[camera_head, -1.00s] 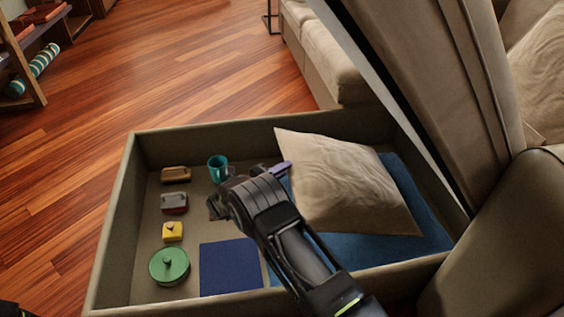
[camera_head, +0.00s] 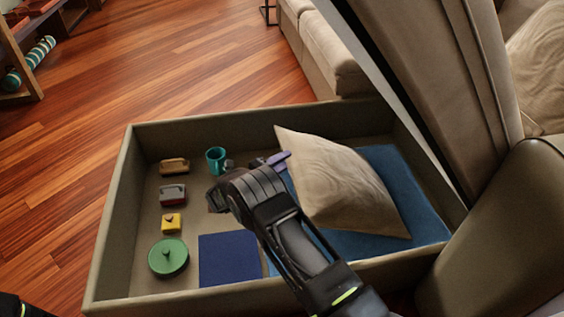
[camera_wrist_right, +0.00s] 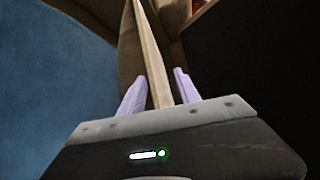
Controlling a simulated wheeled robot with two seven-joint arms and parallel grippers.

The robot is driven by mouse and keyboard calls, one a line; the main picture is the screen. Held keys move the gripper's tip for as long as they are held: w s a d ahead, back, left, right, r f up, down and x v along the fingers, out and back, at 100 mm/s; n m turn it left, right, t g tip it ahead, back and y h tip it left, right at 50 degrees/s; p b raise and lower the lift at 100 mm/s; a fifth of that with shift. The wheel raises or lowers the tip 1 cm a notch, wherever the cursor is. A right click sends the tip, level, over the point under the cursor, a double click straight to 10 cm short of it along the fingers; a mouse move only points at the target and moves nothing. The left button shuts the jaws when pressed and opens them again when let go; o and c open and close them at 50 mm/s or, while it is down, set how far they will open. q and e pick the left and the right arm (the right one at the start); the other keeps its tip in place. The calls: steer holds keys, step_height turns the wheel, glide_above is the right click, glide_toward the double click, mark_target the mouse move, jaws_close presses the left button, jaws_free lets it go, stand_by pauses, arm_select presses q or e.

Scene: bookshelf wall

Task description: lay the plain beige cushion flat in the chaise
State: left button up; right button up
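The plain beige cushion (camera_head: 345,185) is tilted inside the chaise's open storage box (camera_head: 118,220), over the blue cloth (camera_head: 425,215) on its right side. Its lower part is at the cloth; I cannot tell how much touches. My right gripper (camera_head: 278,160) is at the cushion's left edge.
A teal mug (camera_head: 216,160), brown block (camera_head: 174,166), grey-red item (camera_head: 172,195), yellow block (camera_head: 171,223), green lidded pot (camera_head: 168,257) and navy mat (camera_head: 228,260) lie left in the box. The raised seat lid (camera_head: 420,70) leans over the right side.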

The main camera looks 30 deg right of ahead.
steer(key=p+v, duration=0.2)
steer(key=v, duration=0.5)
steer(key=shift+a+p, duration=0.35)
steer(key=shift+s, duration=0.15)
stand_by(0.9)
